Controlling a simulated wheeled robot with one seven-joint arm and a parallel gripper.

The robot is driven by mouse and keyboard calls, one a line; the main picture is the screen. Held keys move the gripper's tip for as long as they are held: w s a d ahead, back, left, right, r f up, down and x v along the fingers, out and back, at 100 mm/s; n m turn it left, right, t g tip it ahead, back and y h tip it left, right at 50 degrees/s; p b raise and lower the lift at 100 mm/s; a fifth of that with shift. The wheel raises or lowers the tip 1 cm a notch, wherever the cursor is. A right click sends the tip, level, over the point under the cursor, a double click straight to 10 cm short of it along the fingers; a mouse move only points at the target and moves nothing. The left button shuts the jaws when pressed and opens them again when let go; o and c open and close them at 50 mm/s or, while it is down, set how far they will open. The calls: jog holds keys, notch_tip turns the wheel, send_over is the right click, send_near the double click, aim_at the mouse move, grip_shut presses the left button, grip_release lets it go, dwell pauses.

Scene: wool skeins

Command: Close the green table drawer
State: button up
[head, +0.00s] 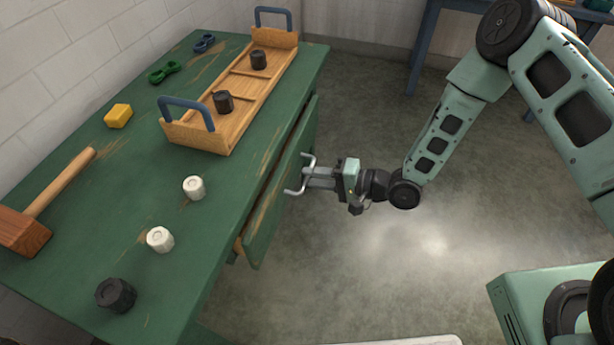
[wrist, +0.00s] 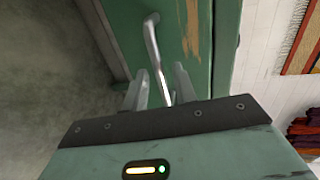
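The green table (head: 130,215) has a green drawer (head: 277,200) on its right side. The drawer stands partly pulled out, with a strip of its wooden side (head: 240,246) showing at the near end. A bent grey metal handle (head: 303,176) sticks out from its front. My gripper (head: 308,178) is at the handle, pointing left towards the drawer front. In the wrist view the handle (wrist: 155,50) runs between the two fingers (wrist: 162,88). The fingers look apart, with gaps beside the handle. Whether either finger touches it is hard to tell.
On the tabletop are a wooden tray (head: 240,128) with dark skeins, white skeins (head: 160,239), a black skein (head: 116,295), a yellow block (head: 118,116) and a mallet (head: 25,230). The grey floor (head: 400,260) right of the table is open.

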aim_at(292, 173)
jog(key=shift+x, duration=1.2)
grip_shut()
jog(key=x, duration=0.1)
jog(key=b+x, duration=0.1)
jog(key=x, duration=0.1)
jog(key=shift+w+a+r, duration=0.1)
jog(key=shift+a+r, duration=0.1)
jog(key=shift+r, duration=0.05)
jog(key=shift+w+a+r, duration=0.1)
jog(key=shift+a, duration=0.25)
grip_release()
jog(key=shift+a, duration=0.1)
jog(key=shift+r, duration=0.1)
